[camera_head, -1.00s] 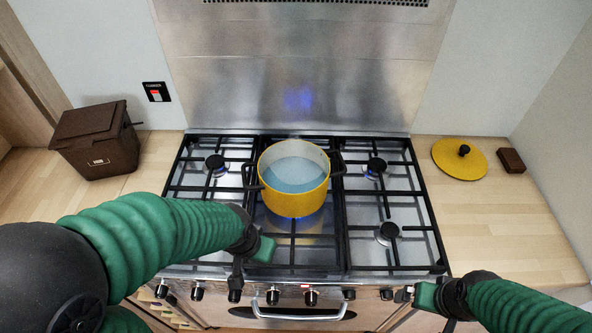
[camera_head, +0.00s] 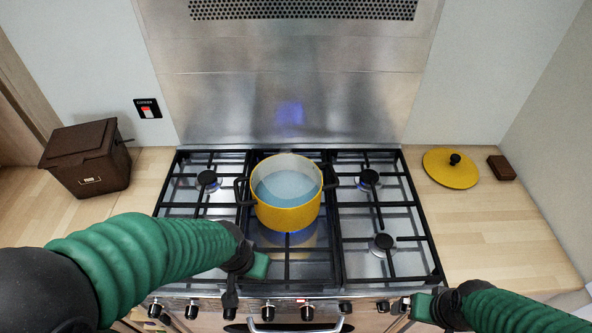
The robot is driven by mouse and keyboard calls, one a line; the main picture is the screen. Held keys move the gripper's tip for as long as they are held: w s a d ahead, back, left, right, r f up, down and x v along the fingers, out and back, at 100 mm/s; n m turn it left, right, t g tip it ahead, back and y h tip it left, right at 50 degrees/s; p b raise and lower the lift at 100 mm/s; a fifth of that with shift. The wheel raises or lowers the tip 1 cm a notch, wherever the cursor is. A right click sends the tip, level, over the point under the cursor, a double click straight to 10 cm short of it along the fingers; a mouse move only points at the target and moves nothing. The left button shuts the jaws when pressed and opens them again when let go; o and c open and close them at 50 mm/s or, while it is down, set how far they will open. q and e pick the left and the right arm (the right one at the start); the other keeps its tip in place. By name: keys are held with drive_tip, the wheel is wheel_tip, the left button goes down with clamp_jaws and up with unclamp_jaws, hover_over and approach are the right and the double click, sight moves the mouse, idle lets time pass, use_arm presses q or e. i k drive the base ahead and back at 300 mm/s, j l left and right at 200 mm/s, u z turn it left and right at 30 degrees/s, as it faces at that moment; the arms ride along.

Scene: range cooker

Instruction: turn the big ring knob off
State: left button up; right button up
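A row of black knobs runs along the cooker's front panel; one (camera_head: 307,312) sits under a small red light. No label shows which knob is for the big ring. A blue flame glow (camera_head: 290,239) shows under the yellow pot (camera_head: 288,213) on the middle burner. The pot holds bluish liquid. My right gripper (camera_head: 405,304) is at the panel's right end, beside the rightmost knob (camera_head: 383,306). The finger gaps of both are unclear.
Black pan grates (camera_head: 386,218) cover the hob around the pot. A brown bin (camera_head: 88,160) stands on the left counter. A yellow lid (camera_head: 450,172) and a small brown block (camera_head: 502,168) lie on the right counter. An oven handle (camera_head: 287,328) is below the knobs.

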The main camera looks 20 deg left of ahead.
sight(231, 313)
drive_tip(key=k+u, duration=0.1)
drive_tip(key=u, duration=0.25)
drive_tip(key=k+j+u, duration=0.1)
drive_tip(key=u, duration=0.25)
drive_tip(key=k+j+u, duration=0.1)
drive_tip(key=u, duration=0.25)
